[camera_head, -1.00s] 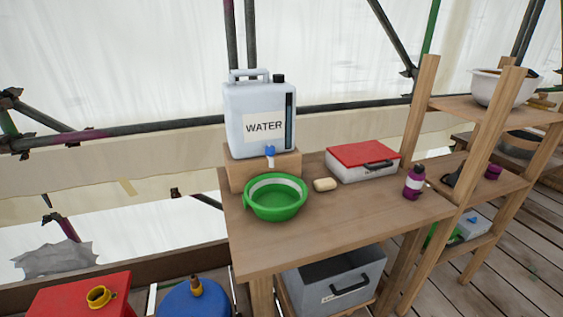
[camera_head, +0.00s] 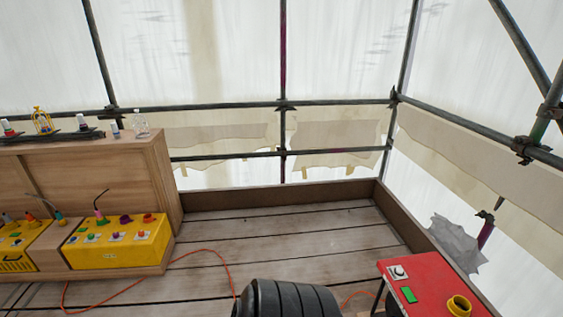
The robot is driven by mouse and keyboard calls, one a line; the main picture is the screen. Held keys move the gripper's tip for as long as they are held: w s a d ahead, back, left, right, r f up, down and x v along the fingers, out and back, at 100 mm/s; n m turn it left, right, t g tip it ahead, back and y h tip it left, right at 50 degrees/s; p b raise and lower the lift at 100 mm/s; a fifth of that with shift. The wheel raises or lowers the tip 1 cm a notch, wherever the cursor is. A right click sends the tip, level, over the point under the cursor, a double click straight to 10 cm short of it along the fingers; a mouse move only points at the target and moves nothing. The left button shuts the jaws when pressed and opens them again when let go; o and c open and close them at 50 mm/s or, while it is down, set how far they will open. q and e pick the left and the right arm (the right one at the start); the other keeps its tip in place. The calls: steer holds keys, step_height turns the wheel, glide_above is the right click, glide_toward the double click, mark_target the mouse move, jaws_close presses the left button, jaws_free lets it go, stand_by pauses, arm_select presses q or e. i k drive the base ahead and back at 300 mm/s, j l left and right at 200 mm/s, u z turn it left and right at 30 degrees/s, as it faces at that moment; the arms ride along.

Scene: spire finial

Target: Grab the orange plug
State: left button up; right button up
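No orange plug shows clearly. Yellow units (camera_head: 120,248) with several small coloured plugs or knobs stand at the left edge. An orange-red piece (camera_head: 31,218) sits among them, too small to tell whether it is a plug. An orange cable (camera_head: 215,250) lies on the floor from near the yellow units toward the black ribbed object; whether it ends in a plug cannot be seen. Neither of my grippers is in view.
A black ribbed object (camera_head: 290,298) is at the bottom centre. A red box (camera_head: 428,290) with a green button and yellow ring stands at bottom right. A wooden cabinet (camera_head: 150,170) bears small items. The plank floor (camera_head: 300,225) is mostly clear. Scaffold poles and sheeting close the back.

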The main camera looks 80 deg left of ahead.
mark_target(32, 221)
steer(key=u, duration=4.65)
